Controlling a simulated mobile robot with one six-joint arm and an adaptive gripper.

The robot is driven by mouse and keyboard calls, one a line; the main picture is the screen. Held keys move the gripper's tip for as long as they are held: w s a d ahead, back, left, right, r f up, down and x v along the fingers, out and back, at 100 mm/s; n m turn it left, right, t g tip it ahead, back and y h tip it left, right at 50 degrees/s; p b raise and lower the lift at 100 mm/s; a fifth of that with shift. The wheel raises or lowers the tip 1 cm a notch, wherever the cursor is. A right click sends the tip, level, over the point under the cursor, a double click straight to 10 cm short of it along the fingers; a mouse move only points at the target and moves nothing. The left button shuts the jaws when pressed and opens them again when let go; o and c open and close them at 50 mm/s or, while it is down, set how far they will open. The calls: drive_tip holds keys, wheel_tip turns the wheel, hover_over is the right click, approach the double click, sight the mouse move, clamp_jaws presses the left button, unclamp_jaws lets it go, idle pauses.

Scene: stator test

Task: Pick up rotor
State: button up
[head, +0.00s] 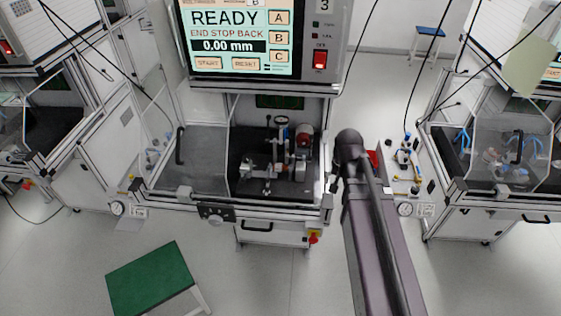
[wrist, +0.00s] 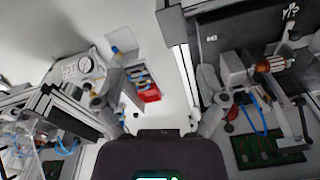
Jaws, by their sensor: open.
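A copper-and-grey cylindrical part (wrist: 270,63), which looks like the rotor, sits in a metal fixture at the upper right of the wrist view. In the head view a reddish round part (head: 304,139) shows at the right of the fixture (head: 265,165) inside the test station; I cannot tell whether it is the same part. My gripper (wrist: 163,100) is open, its two fingers spread wide with nothing between them. It is apart from the copper part, which lies beyond the right finger. In the head view my arm covers the area right of the station and its fingers are not clear.
A red bin (wrist: 148,93) lies below between my fingers in the wrist view. A green-topped stool (head: 152,277) stands on open floor in front. Another station (head: 490,150) stands right.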

drive_tip(key=w+a+m, duration=0.7)
drive_tip(key=w+a, duration=0.1)
drive_tip(key=w, duration=0.1)
drive_tip(key=m, duration=0.8)
hover_over(282, 165)
drive_tip(key=s, duration=0.1)
drive_tip(key=shift+s+d+r+t, duration=0.1)
drive_tip(key=shift+s+r+t, duration=0.1)
drive_tip(key=shift+r+t, duration=0.1)
drive_tip(key=f+b, duration=0.2)
drive_tip(key=f, duration=0.1)
drive_tip(key=f+b, duration=0.2)
drive_tip(key=b, duration=0.1)
drive_tip(key=w+f+b, duration=0.1)
drive_tip(key=f+b, duration=0.2)
drive_tip(key=shift+f, duration=0.3)
